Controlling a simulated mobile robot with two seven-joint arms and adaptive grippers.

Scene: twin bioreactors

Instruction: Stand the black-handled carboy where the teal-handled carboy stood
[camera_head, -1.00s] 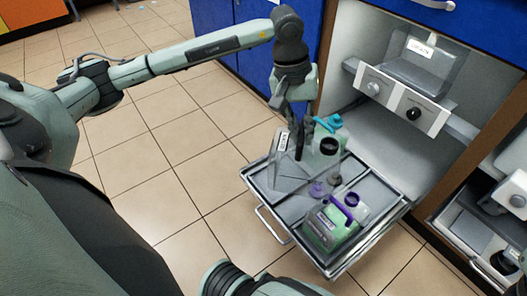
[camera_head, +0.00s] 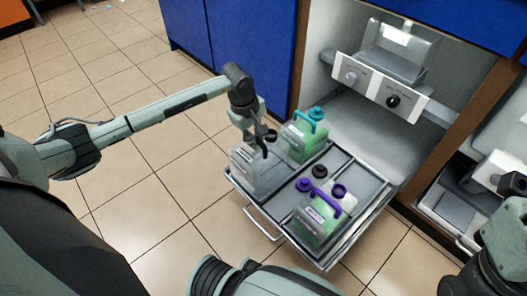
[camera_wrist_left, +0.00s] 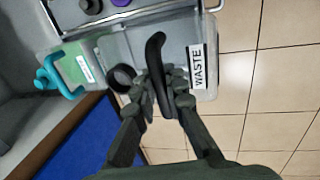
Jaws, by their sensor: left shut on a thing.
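The black-handled carboy (camera_head: 250,172) is a clear, pale container with a black handle and cap at the left of the tray (camera_head: 262,215) in the head view. My left gripper (camera_head: 262,146) comes down from above and is shut on its black handle (camera_wrist_left: 156,60). In the left wrist view the carboy's label (camera_wrist_left: 197,66) reads WASTE. I cannot tell whether its base touches the tray. The teal-handled carboy (camera_head: 304,138), with green liquid, stands at the tray's back, just right of the held carboy. It also shows in the left wrist view (camera_wrist_left: 75,66). My right gripper is not visible.
A purple-handled carboy (camera_head: 318,222) with green contents stands at the tray's front right. A black cap (camera_head: 320,171) and a purple cap (camera_head: 303,184) lie near the middle. The open cabinet (camera_head: 350,118) with a knobbed panel (camera_head: 378,88) is behind. Tiled floor lies left.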

